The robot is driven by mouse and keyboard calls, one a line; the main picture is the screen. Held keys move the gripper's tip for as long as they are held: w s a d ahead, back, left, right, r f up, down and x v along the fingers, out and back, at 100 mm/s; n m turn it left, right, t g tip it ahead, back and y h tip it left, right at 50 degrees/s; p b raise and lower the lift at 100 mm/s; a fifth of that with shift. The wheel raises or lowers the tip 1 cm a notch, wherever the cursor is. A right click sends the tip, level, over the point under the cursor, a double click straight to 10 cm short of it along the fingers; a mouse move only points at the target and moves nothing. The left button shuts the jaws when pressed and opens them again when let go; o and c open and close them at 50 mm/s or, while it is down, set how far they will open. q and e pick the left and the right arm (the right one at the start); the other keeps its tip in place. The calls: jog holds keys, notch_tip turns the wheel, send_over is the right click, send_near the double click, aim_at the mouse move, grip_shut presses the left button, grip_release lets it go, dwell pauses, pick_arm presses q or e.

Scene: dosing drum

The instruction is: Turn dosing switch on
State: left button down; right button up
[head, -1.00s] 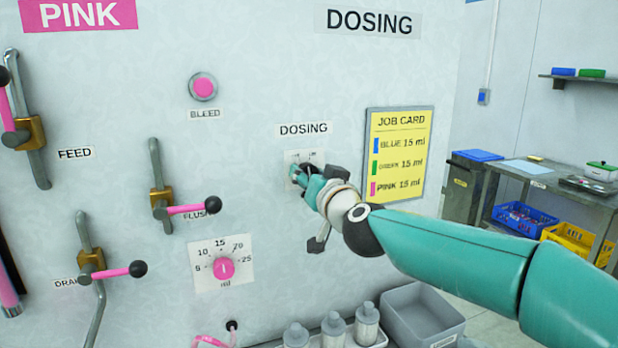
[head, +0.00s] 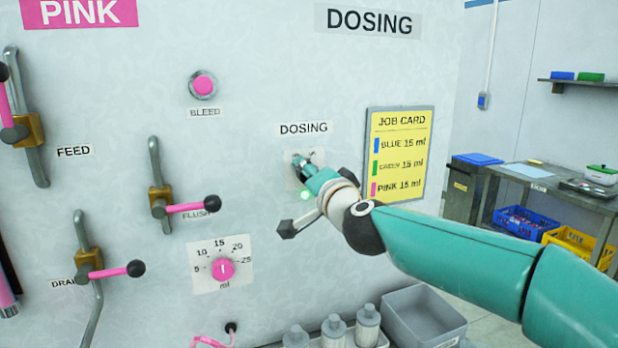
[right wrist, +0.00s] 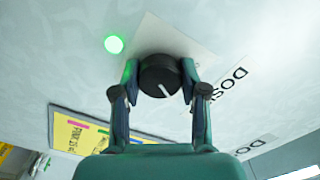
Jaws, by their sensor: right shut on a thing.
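The dosing switch is a round black knob (right wrist: 160,76) with a white pointer line, on a pale plate (right wrist: 170,38) in the right wrist view. My right gripper (right wrist: 160,82) is shut on the knob, with one finger on each side. In the head view the same plate (head: 291,180) sits under the DOSING label (head: 303,128), and my right gripper (head: 303,163) hides the knob. A green lamp (right wrist: 114,44) glows beside the plate. It also shows in the head view (head: 305,196). My left gripper is not in view.
A yellow job card (head: 400,153) hangs right of the switch. Pink-handled levers and a pink dial (head: 223,269) are on the panel to the left. Bottles (head: 334,330) and a grey bin (head: 424,318) stand below my right arm.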

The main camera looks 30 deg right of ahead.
jog(key=shift+f, duration=0.15)
jog(key=o, duration=1.1)
jog(key=shift+d, duration=0.1)
jog(key=shift+o, duration=0.2)
jog(key=v, duration=1.2)
